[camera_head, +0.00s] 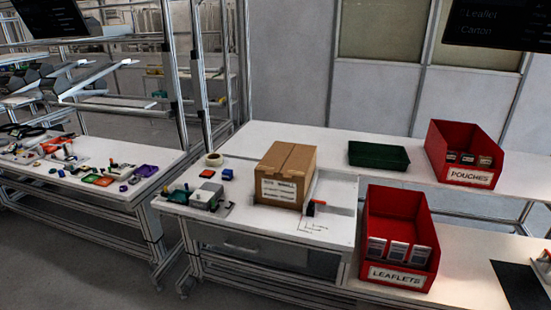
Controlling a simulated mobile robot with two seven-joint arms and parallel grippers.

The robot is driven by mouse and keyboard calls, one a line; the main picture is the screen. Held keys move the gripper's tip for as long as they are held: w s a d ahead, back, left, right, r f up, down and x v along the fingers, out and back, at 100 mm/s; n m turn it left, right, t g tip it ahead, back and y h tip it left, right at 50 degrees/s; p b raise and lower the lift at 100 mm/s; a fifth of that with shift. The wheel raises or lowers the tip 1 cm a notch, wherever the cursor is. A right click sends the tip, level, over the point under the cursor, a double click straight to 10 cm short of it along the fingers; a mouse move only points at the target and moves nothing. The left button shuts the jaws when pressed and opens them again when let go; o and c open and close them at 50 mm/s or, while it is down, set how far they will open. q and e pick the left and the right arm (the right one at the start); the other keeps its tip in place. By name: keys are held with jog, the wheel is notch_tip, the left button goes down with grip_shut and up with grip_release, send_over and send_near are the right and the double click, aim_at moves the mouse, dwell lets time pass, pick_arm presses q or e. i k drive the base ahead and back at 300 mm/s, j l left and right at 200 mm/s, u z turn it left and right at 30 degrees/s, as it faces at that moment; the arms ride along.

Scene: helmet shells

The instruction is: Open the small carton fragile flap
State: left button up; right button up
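A small brown carton (286,174) stands upright on the white workbench near the middle of the view. Its top looks closed, with a seam running across between the flaps (292,157). A white label (279,190) with dark print is on its front face. I cannot read a fragile mark on any flap from here. Neither of my grippers is in view.
A red leaflets bin (403,274) stands right of the carton, a red pouches bin (468,177) behind. A green tray (379,155), a tape roll (215,160) and a grey-green device (206,196) share the bench.

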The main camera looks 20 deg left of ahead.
aim_at(273, 161)
jog(key=i+j, duration=0.15)
jog(key=j, duration=0.25)
jog(key=i+j, duration=0.15)
jog(key=j, duration=0.2)
jog(key=i+j, duration=0.1)
jog(key=j, duration=0.3)
jog(key=i+j, duration=0.15)
jog(key=j, duration=0.25)
